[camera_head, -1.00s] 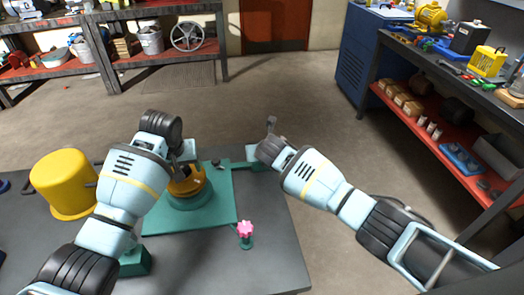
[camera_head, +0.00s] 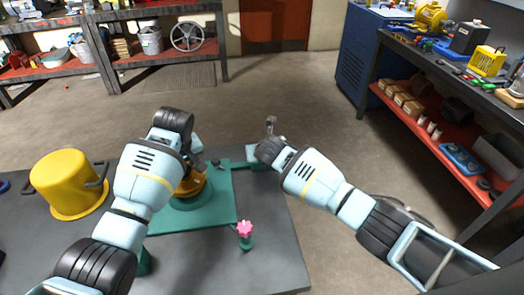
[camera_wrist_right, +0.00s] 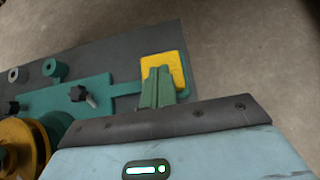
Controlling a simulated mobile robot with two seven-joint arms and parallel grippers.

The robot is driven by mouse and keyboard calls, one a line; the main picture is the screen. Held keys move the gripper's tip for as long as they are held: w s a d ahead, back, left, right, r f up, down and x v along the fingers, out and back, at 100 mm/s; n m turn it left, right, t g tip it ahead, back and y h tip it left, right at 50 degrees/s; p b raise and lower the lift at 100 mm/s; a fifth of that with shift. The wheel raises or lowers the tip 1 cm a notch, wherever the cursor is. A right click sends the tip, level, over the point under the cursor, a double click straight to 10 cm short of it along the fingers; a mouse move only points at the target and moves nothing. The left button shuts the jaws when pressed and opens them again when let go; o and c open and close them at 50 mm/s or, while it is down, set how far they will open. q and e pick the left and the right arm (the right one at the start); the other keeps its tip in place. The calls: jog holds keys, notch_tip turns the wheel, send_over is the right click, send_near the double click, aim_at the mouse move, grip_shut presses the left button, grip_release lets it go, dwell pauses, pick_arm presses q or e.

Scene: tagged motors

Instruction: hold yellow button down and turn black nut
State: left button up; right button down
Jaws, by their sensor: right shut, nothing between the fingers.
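The yellow button (camera_wrist_right: 176,62) is a square pad at the end of a green bar in the right wrist view. In the head view it is hidden by my right arm. My right gripper (camera_wrist_right: 158,72) is shut and empty, its fingertips overlapping the button in the picture; whether they press it I cannot tell.
An orange-yellow wheel (camera_wrist_right: 15,145) stands on a green base (camera_head: 190,203), on the green plate (camera_head: 215,215). A yellow bucket (camera_head: 65,185) stands at the left of the dark table (camera_head: 275,255). A pink flower-shaped knob (camera_head: 245,228) stands in front of the plate.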

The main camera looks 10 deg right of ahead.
pick_arm(q)
jog(key=n+g+y, duration=0.1)
jog(key=n, duration=0.5)
jog(key=shift+w+f, duration=0.1)
jog(key=shift+f, duration=0.05)
jog(key=n+g, duration=0.1)
jog(key=n, duration=0.2)
jog(key=shift+y, duration=0.4)
jog(key=shift+f+n, duration=0.15)
jog(key=shift+n, duration=0.25)
jog(key=o, duration=1)
jog(key=shift+d, duration=0.1)
